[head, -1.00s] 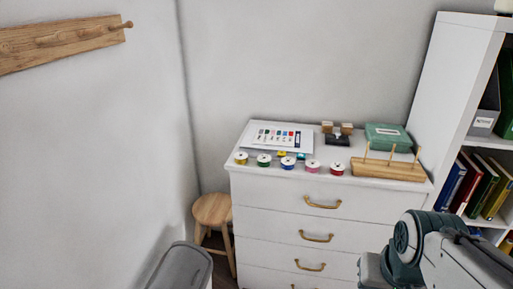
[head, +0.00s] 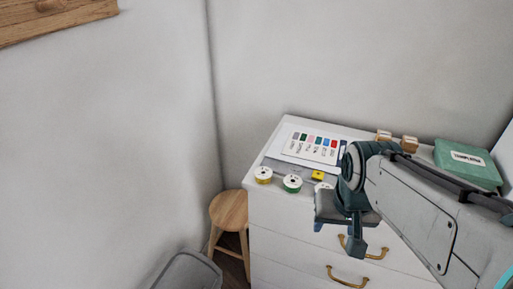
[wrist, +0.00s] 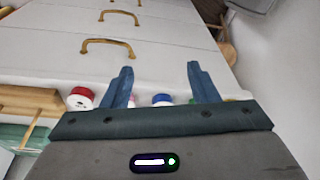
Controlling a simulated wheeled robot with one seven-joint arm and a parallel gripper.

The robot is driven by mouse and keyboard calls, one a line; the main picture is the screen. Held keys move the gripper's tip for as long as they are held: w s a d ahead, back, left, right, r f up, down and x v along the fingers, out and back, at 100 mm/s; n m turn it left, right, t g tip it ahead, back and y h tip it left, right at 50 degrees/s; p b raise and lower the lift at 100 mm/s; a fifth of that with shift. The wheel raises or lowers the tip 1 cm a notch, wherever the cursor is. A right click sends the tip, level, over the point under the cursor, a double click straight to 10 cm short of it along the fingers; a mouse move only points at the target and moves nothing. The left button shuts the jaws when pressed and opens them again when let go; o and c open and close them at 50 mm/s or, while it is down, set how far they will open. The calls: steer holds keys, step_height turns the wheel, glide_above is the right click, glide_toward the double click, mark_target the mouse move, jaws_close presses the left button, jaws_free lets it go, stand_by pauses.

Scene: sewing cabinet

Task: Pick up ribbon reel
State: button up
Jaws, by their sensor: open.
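Several ribbon reels stand in a row along the front edge of the white cabinet top (head: 270,158). In the head view I see a gold reel (head: 263,175), a green reel (head: 292,183) and part of a third reel (head: 322,187); my arm hides the others. My gripper (head: 338,237) is open and empty, in front of the cabinet's front edge, fingers pointing down. No reel is between the jaws.
A colour card (head: 313,147) lies behind the reels, with a small yellow item (head: 317,175) nearby. A green box (head: 466,164) stands at the right. A wooden peg rack (wrist: 30,98) shows in the wrist view. A wooden stool (head: 229,210) stands left of the cabinet.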

steer(key=w+a+r+m+g+p, duration=0.1)
steer(key=w+a+r+m+p, duration=0.35)
steer(key=w, duration=0.75)
steer(key=m+g+p, duration=0.2)
steer(key=m, duration=0.4)
glide_toward(264, 170)
steer(key=f, duration=0.1)
steer(key=s+f, duration=0.1)
steer(key=f, duration=0.1)
steer(key=shift+f, duration=0.35)
steer(key=shift+s+f+p, duration=0.1)
steer(key=shift+f+p, duration=0.8)
steer(key=shift+f, duration=1.8)
steer(key=c, duration=0.6)
